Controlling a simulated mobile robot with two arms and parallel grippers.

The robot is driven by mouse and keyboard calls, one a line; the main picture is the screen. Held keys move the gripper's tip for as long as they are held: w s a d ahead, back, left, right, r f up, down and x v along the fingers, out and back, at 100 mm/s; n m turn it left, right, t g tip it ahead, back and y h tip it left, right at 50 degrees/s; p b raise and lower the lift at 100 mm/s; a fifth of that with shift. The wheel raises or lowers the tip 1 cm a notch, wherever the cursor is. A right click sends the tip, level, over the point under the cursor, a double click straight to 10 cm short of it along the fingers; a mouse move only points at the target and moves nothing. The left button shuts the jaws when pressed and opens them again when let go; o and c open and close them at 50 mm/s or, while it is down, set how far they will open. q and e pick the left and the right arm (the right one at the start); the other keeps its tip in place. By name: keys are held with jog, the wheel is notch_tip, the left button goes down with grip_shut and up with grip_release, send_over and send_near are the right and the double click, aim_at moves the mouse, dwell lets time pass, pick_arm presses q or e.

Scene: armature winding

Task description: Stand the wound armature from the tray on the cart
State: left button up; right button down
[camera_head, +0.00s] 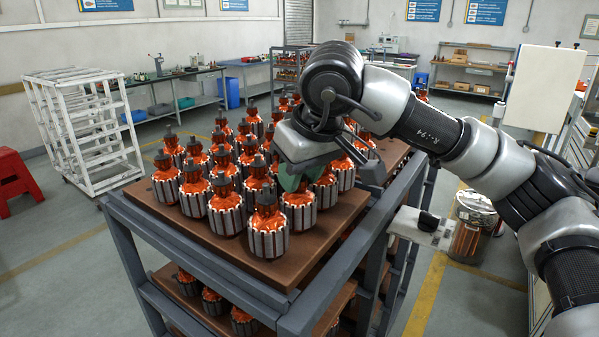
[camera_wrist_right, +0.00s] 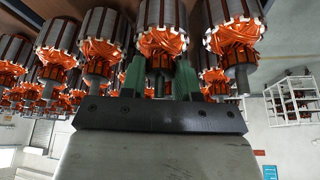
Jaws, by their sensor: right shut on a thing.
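Wound armatures with orange-red copper windings and grey slotted cores stand upright in rows on the brown top board (camera_head: 165,212) of the grey cart (camera_head: 250,290). My right gripper (camera_head: 292,178) reaches down over the right side of the rows. Its green fingers are shut around the shaft end of one armature (camera_wrist_right: 162,32), which lines up with its neighbours in the right wrist view (camera_wrist_right: 160,80). In the head view, that armature (camera_head: 298,208) appears just below the fingers, partly hidden by the gripper. Its contact with the board cannot be seen clearly. My left gripper is out of view.
Armatures stand close on both sides, including a front-corner one (camera_head: 268,230). Lower cart shelves hold more armatures (camera_head: 213,300). A grey fixture with a cylindrical part (camera_head: 466,240) is right of the cart. A white rack (camera_head: 85,130) and red stool (camera_head: 15,180) stand left.

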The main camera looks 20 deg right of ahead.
dwell(0.3)
jog(key=c, duration=0.8)
grip_release()
jog(key=shift+o, duration=0.2)
jog(key=shift+f, duration=0.1)
jog(key=b+v, duration=0.1)
jog(key=v, duration=1)
jog(key=shift+b, duration=0.35)
jog(key=p+v, duration=0.1)
jog(key=v, duration=0.9)
jog(key=shift+s+r, duration=0.2)
jog(key=shift+r, duration=0.15)
